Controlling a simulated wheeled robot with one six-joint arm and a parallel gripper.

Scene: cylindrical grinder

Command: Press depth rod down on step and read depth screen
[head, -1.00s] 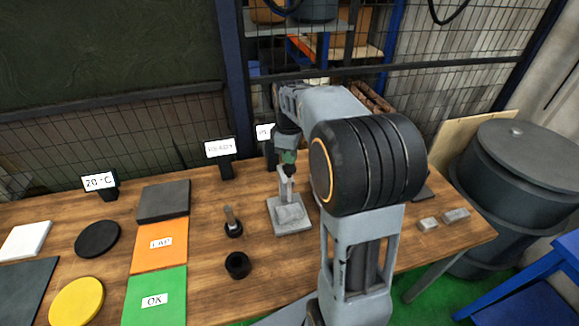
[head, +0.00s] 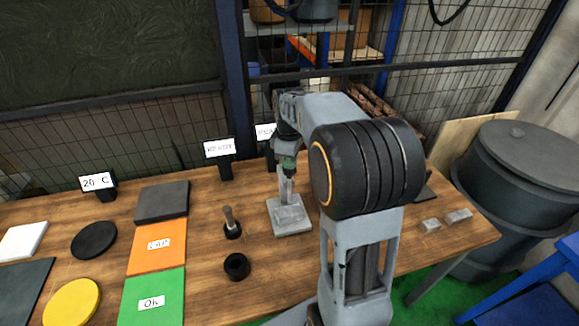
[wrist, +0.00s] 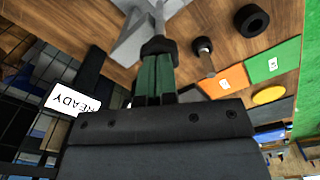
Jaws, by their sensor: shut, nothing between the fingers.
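A grey stand (head: 292,229) with a flat base sits on the table, with a small grey block on it and a thin upright post (head: 284,190), which looks like the depth rod. My gripper (head: 288,171) points down at the top of this post; its green fingers with black tips are closed together. In the wrist view the fingertips (wrist: 158,46) are right against or just over the grey stand (wrist: 138,32); I cannot tell if they touch. One label screen (wrist: 72,101) reads READY in the wrist view. Another screen (head: 265,132) behind the arm is partly hidden and its text is unclear.
A screen (head: 97,182) reads 20 C. An orange mat (head: 158,259), a green OK mat (head: 140,300), a black ring (head: 236,267) and a holder with a peg (head: 231,225) lie left of the stand. Small grey blocks (head: 458,216) lie right. A mesh fence runs behind.

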